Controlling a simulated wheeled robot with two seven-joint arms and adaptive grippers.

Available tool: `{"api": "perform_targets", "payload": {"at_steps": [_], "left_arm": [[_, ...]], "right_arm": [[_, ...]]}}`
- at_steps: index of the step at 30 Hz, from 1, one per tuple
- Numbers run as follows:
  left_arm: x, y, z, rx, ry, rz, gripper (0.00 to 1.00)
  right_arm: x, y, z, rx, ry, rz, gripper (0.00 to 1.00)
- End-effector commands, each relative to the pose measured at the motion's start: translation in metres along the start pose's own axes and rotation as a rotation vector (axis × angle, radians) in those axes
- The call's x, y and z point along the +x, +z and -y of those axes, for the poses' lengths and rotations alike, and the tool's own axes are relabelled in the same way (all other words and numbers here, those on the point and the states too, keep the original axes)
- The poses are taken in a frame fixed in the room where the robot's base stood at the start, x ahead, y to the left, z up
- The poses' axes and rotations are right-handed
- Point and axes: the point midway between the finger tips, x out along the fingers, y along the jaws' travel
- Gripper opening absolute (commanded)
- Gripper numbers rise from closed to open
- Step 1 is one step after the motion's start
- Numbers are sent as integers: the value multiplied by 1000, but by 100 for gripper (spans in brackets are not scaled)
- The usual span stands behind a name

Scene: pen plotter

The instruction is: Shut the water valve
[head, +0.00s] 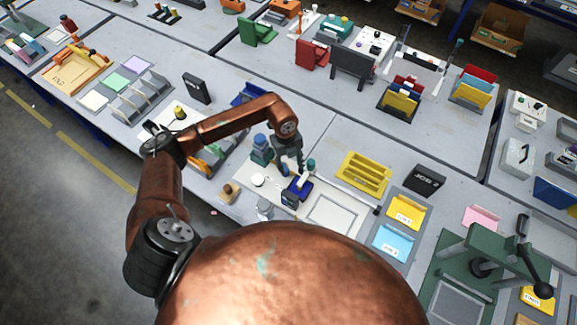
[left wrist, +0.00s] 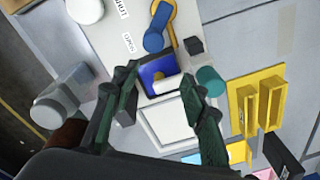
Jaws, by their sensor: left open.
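A blue lever (left wrist: 157,27) lies over a yellow-orange round part at the top of the left wrist view, on a pale board (left wrist: 100,42). Two small labels are beside it, too small to read surely. I take this lever to be the valve handle. In the head view, a blue part (head: 260,146) stands just left of my gripper; I cannot tell if it is the same lever. My left gripper (head: 289,171) is open and empty above the board. In the left wrist view its fingers (left wrist: 158,78) straddle a blue box with a white roll, apart from the lever.
A white square frame (head: 333,213) lies right of the gripper. A yellow slotted rack (head: 364,174) stands farther right. A teal cylinder (left wrist: 210,80) is close to one finger. A grey jar (left wrist: 62,97) is on the left. Trays and a green press (head: 482,262) fill the right.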

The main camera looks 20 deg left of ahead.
Motion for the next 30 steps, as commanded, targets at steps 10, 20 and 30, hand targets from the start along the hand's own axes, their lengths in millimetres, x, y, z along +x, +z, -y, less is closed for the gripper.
{"api": "perform_targets", "payload": {"at_steps": [10,20,30], "left_arm": [[26,22,-14,-30,79,66,40],[69,25,-17,-29,75,65,40],[75,26,-18,-29,74,66,40]], "right_arm": [[-2,4,1,1,-1,5,53],[-6,6,1,2,-1,8,53],[-6,3,0,1,-1,5,53]]}}
